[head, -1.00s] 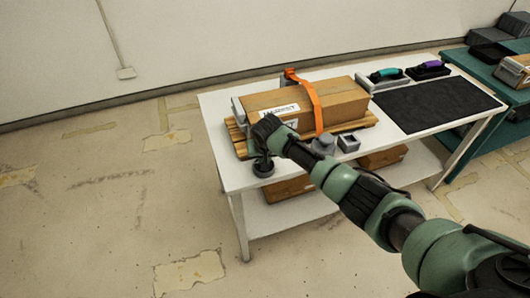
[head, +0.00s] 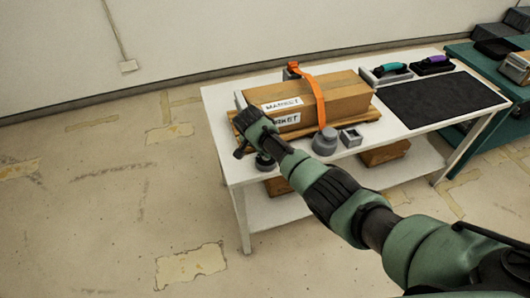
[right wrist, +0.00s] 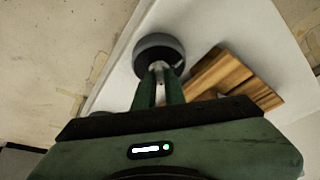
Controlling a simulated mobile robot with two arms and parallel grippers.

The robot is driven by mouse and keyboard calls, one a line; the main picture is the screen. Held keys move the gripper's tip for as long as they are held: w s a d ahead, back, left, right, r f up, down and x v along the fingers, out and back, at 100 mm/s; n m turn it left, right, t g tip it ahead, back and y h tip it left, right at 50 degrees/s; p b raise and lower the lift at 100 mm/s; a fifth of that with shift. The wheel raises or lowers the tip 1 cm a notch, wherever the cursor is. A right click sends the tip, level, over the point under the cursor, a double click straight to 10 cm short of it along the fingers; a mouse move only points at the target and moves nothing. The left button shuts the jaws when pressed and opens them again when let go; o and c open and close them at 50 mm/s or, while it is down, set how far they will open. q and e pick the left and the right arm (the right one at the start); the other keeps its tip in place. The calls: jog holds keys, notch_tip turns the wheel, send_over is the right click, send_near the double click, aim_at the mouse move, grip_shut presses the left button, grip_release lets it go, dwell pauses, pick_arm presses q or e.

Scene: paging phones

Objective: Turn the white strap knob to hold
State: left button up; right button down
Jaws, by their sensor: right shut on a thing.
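A dark round disc (right wrist: 158,48) with a pale grey-white knob (right wrist: 160,68) rising from it is at the table edge. In the head view the dark disc (head: 264,162) shows partly behind my right arm, at the table's front left corner. My right gripper's fingers (right wrist: 160,85) are closed on the pale knob, one on each side. In the head view my right gripper (head: 243,150) is beside the disc, and its body hides the knob. An orange strap (head: 316,100) runs over a cardboard box (head: 346,92) with "MARKET" labels. My left gripper is out of view.
The box lies on a wooden board (right wrist: 235,72) on the white table (head: 222,100). A grey round piece (head: 325,142) and a grey square piece (head: 351,138) stand at the front edge. A black mat (head: 440,102) lies right. Boxes sit on the lower shelf.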

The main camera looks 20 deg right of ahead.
dwell(0.3)
jog(key=c, duration=1.5)
grip_release()
jog(key=shift+v, duration=3.9)
jog(key=shift+w, duration=0.1)
